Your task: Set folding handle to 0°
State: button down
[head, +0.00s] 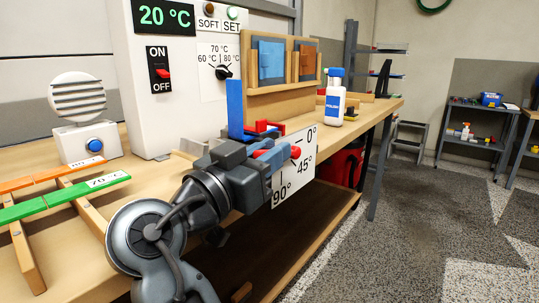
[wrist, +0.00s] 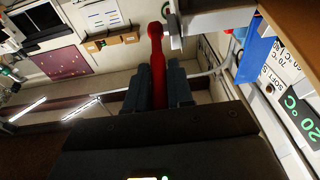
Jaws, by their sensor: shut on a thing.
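The folding handle is red; its rounded red end (head: 295,152) sticks out past my gripper in front of the angle plate. In the wrist view the red handle (wrist: 157,45) runs between my two dark fingers. My gripper (head: 278,157) is shut on it; it also shows in the wrist view (wrist: 158,85). The white angle plate (head: 291,182) carries the marks 0° at top, 45° and 90° at bottom. The red end appears at a height between the 0° and 45° marks. My gripper hides most of the handle and its pivot, so the exact angle cannot be told.
A blue upright bar (head: 235,105) and red parts (head: 268,127) stand just behind my gripper on the wooden bench (head: 378,112). A white control box (head: 130,115) is at the left. A white bottle (head: 334,100) stands further right.

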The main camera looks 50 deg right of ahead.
jog(key=c, duration=1.1)
grip_release()
jog(key=shift+s+a+f, duration=0.1)
jog(key=shift+a+f, duration=0.1)
jog(key=shift+a, duration=1.1)
jog(key=shift+a+f, duration=0.15)
jog(key=shift+a, duration=1.15)
jog(key=shift+s+a+f, duration=0.1)
jog(key=shift+a+f, duration=0.1)
jog(key=shift+a, duration=1.1)
jog(key=shift+c, duration=0.2)
